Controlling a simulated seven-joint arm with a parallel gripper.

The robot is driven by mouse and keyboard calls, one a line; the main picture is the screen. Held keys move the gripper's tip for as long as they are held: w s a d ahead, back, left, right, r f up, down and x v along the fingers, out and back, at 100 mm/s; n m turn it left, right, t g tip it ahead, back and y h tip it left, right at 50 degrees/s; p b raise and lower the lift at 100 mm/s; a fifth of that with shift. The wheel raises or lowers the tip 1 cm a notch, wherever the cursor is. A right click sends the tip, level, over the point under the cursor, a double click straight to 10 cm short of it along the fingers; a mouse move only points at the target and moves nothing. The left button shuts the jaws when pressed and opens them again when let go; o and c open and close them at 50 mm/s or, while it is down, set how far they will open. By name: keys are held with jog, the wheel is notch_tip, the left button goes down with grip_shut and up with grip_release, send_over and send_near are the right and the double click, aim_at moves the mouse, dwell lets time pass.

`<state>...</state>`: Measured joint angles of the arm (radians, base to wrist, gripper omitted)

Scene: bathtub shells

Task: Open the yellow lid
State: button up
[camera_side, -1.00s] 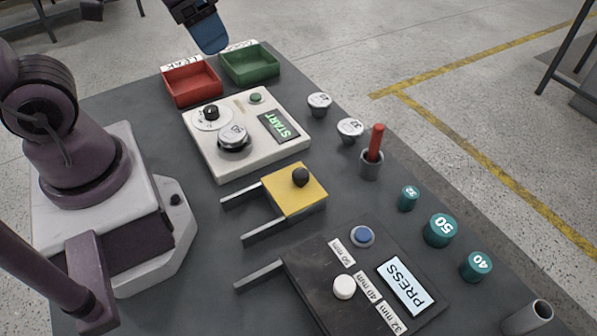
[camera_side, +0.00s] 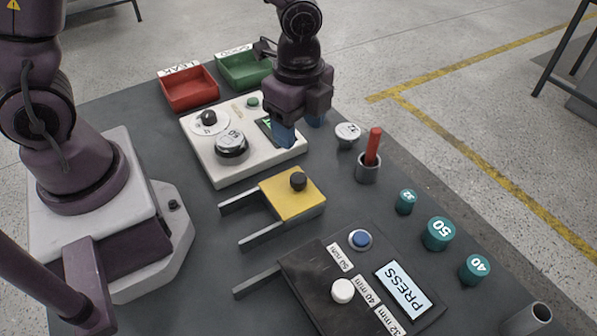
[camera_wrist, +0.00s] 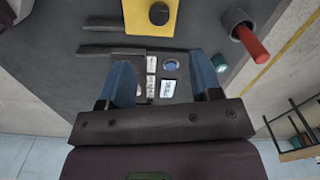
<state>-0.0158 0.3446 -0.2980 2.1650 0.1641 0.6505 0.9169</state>
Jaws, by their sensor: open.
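The yellow lid (camera_side: 282,203) is a flat square plate with a black round knob (camera_side: 298,181) on top. It lies at the end of two grey rails (camera_side: 262,236) in the middle of the table. In the wrist view the yellow lid (camera_wrist: 138,22) and its knob (camera_wrist: 159,13) show at the top edge, beyond my fingers. My gripper (camera_side: 300,128) has blue fingers spread apart with nothing between them. It is above the right end of the white START panel, behind the lid and apart from it. The wrist view also shows my gripper (camera_wrist: 165,85) open.
The white panel (camera_side: 218,172) carries a dial and a silver cap. Red (camera_side: 190,90) and green (camera_side: 243,68) trays stand at the back. A holder with a red rod (camera_side: 371,150) stands right of the lid, near several teal caps. A black PRESS panel (camera_side: 320,290) is in front.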

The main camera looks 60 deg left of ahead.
aim_at(298, 177)
notch_tip(298, 177, down, 12)
jog(key=shift+r, duration=0.1)
dwell(0.4)
grip_shut()
jog(key=s, duration=0.8)
jog(key=shift+s, duration=0.15)
grip_release()
jog(key=shift+r, duration=0.15)
